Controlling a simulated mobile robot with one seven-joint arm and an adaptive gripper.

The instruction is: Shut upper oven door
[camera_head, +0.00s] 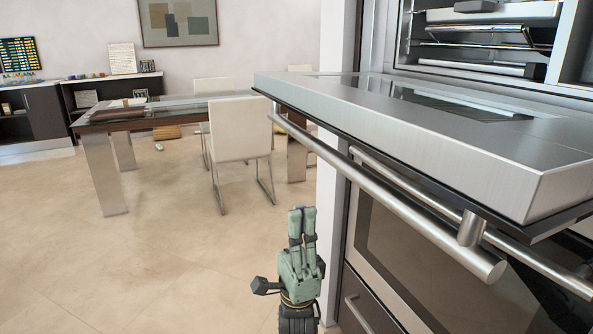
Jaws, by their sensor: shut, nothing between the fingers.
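The upper oven door (440,160) is a thick steel slab folded down flat, level with the floor, at the right of the view. Its round bar handle (390,205) hangs along the near underside. The upper oven cavity (480,45) shows open behind the door, with racks inside. My gripper (302,210) is green-grey, points upward, and has its fingers together with nothing between them. In the picture it is below and left of the door handle, with a visible gap to it.
A lower oven (400,250) with its own bar handle (365,160) is beneath the door, and a drawer handle (357,312) is lower still. A glass table (170,112) and a white chair (240,130) stand at the back left.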

